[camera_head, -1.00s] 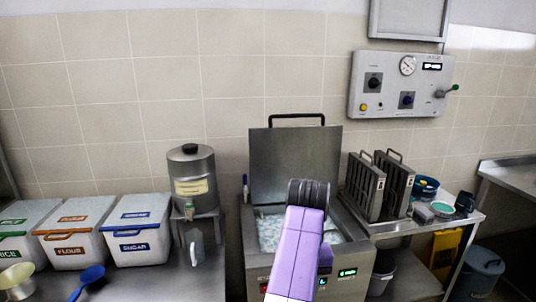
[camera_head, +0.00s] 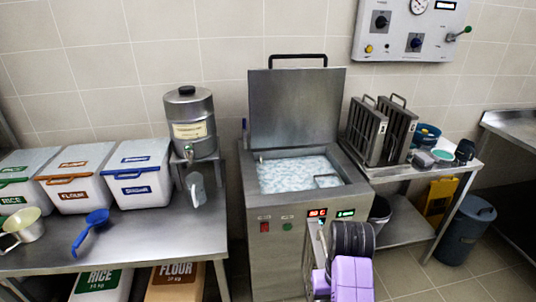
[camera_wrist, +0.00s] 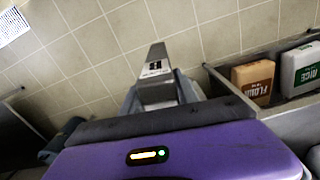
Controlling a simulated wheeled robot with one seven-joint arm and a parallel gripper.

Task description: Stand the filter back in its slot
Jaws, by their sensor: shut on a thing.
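A grey metal filter (camera_wrist: 155,62) with a white label marked in black shows beyond the purple hand in the wrist view. My gripper (camera_wrist: 162,92) is shut on it, and the filter points away from the hand over the tiled floor. In the head view my purple hand and black wrist are low in front of the fryer-like tank (camera_head: 262,230); the jaws and most of the held filter are hard to make out there. Two dark filter-like panels (camera_head: 366,132) with top handles stand upright on the side table at right. I cannot tell which slot is empty.
The tank's lid is raised, and pale, foamy liquid (camera_head: 290,174) fills it, with a small handle at its right. The side table (camera_head: 395,174) also carries small tubs. A blue bin (camera_head: 465,236) stands below right. A counter (camera_head: 150,225) with ingredient bins is at left.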

